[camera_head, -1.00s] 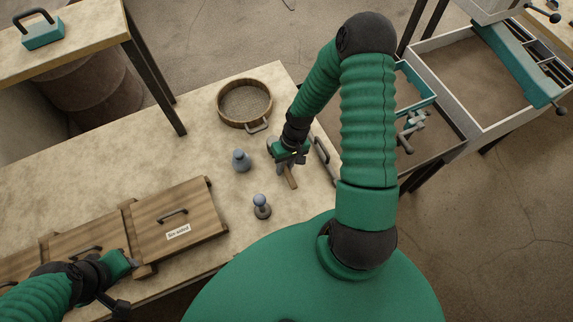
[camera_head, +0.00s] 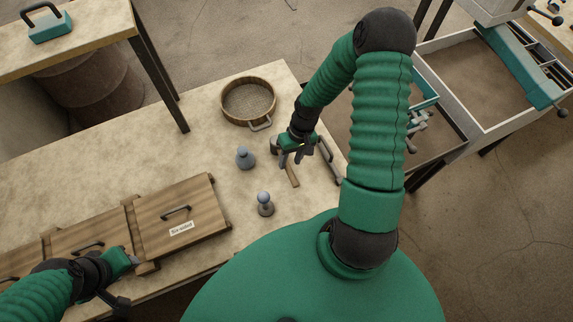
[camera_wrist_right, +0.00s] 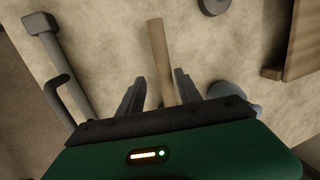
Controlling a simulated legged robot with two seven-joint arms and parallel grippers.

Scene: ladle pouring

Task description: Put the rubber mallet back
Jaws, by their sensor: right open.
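The mallet's wooden handle (camera_head: 291,174) lies on the workbench in the head view. Its upper end is hidden by my right gripper (camera_head: 292,158), and I cannot make out its head clearly. In the right wrist view, the handle (camera_wrist_right: 162,62) runs between the two spread fingers of my right gripper (camera_wrist_right: 158,88), with a gap on the left side. The gripper is open over the handle. My left gripper (camera_head: 130,262) is by the front edge of the wooden box lid at lower left. Its fingertips are too unclear to judge.
Near the handle stand a grey-blue bottle (camera_head: 245,158) and a small round-topped item (camera_head: 265,204). A round sieve (camera_head: 248,101) is farther back. A grey bar-like tool (camera_wrist_right: 60,70) lies left of the gripper in the wrist view. Lidded wooden boxes (camera_head: 180,215) fill the left.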

